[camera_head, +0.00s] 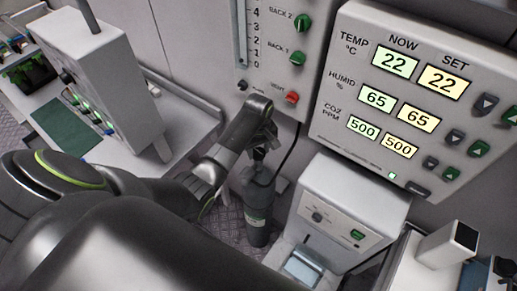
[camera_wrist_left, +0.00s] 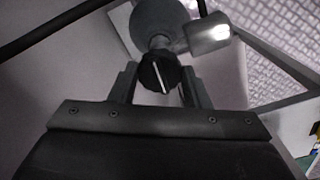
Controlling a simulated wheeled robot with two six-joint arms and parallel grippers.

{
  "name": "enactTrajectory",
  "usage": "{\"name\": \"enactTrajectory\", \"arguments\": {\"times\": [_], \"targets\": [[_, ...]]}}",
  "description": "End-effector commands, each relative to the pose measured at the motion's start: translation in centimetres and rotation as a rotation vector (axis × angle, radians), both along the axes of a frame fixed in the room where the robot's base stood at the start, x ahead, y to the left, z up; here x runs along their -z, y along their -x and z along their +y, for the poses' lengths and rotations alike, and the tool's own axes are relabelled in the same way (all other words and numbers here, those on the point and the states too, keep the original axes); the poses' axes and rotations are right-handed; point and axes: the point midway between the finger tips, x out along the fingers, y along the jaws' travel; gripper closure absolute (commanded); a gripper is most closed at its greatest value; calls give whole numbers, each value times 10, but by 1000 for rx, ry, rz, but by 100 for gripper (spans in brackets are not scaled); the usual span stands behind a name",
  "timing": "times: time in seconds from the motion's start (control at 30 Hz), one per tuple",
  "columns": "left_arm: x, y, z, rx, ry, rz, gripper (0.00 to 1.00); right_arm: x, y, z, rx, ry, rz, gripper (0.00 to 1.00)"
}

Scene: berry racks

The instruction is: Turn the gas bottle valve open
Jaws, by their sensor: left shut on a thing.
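The dark grey-green gas bottle (camera_head: 258,212) stands upright on the floor below the wall panels. My left gripper (camera_head: 262,146) reaches down to its top from the left. In the left wrist view the round black valve knob (camera_wrist_left: 158,73) has a white line, nearly upright and slightly tilted. The left gripper's two fingers (camera_wrist_left: 159,88) are on either side of the knob, shut on it. The grey bottle body (camera_wrist_left: 160,18) shows behind the knob, with a metal fitting (camera_wrist_left: 207,33) at its side. In the head view my gripper mostly hides the knob. My right gripper is not in view.
A dark hose (camera_head: 290,147) rises from the bottle to the wall. A white box with a green button (camera_head: 345,212) stands close on the right. A wall panel with knobs (camera_head: 270,40) and a display panel (camera_head: 415,90) are behind. A white bench (camera_head: 165,125) is on the left.

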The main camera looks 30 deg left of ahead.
Motion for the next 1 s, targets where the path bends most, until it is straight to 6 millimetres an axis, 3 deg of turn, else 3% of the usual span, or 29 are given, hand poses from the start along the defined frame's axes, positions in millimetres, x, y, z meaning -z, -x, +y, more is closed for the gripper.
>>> {"name": "enactTrajectory", "arguments": {"times": [1.0], "targets": [[0, -1, 1, 919, -4, -2, 80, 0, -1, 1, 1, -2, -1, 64]]}}
